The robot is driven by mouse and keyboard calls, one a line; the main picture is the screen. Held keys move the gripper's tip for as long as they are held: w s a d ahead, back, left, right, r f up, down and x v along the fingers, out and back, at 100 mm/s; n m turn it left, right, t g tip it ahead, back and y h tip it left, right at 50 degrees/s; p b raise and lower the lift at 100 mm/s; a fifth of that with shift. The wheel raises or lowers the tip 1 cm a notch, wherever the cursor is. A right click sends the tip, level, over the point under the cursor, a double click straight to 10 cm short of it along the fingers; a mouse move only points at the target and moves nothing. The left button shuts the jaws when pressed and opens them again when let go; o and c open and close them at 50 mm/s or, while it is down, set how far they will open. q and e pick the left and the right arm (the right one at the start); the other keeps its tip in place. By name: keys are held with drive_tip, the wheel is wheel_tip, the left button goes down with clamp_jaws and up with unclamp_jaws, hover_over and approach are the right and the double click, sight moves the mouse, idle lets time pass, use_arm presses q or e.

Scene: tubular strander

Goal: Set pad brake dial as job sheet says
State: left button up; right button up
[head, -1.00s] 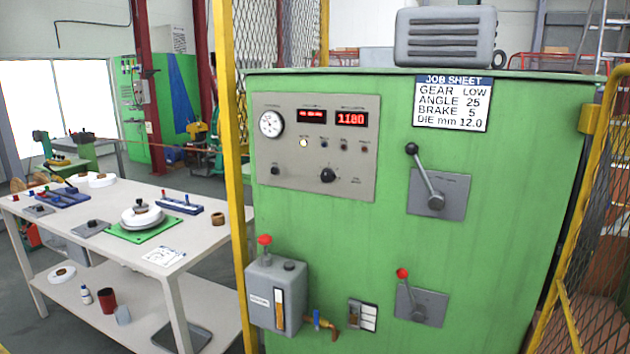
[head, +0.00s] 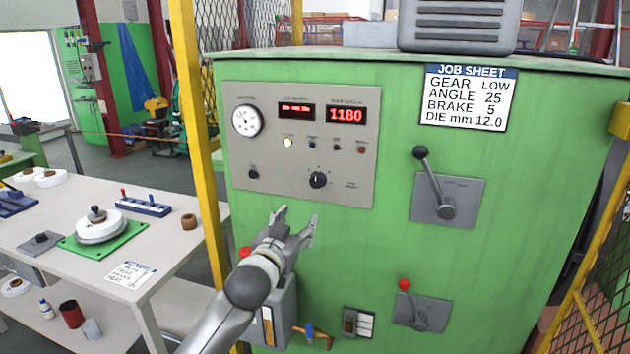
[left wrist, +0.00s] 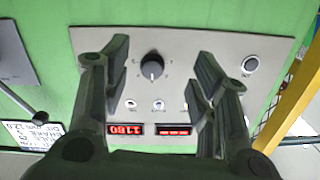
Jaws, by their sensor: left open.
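The job sheet (head: 468,97) on the green cabinet reads gear LOW, angle 25, brake 5, die mm 12.0. The grey control panel (head: 300,190) carries a black dial (head: 318,180) with a white pointer line, a smaller dark knob (head: 253,174) and a red display (head: 346,115) reading 1180. My left gripper (head: 296,220) is open and empty, below the panel's dial in the head view. In the left wrist view, which is upside down, the black dial (left wrist: 152,68) shows between the open fingers, apart from them. The dial's scale marks are too small to read. My right gripper is not in view.
Two levers stick out at the right of the cabinet, a black-knobbed one (head: 437,190) and a red-knobbed one (head: 415,305). A grey box (head: 284,308) with a red knob sits behind my left arm. A yellow post (head: 193,130) stands left of the cabinet, beside a white table (head: 175,228).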

use_arm(q)
approach(316, 184)
drive_tip(key=s, duration=0.2)
drive_tip(key=shift+t+h, duration=0.3)
drive_tip(key=shift+t, duration=0.1)
drive_tip(key=x, duration=0.3)
drive_tip(key=p+x, duration=0.1)
drive_tip(key=x, duration=0.2)
drive_tip(key=p+x, duration=0.1)
drive_tip(key=x, duration=0.2)
drive_tip(key=shift+w+a+f, duration=0.2)
drive_tip(key=shift+a+f, duration=0.1)
drive_tip(key=shift+a, duration=0.1)
drive_tip(key=shift+w+d, duration=0.15)
drive_tip(key=shift+w, duration=0.35)
drive_tip(key=shift+w+f, duration=0.1)
drive_tip(key=shift+w, duration=0.15)
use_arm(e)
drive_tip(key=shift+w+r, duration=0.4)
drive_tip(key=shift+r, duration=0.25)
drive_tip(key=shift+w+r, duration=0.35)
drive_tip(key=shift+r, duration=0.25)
use_arm(q)
drive_tip(key=shift+c, duration=0.4)
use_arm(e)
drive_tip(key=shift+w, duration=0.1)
use_arm(q)
drive_tip(key=c, duration=0.9)
drive_tip(key=shift+m, duration=0.3)
drive_tip(key=shift+c, duration=0.2)
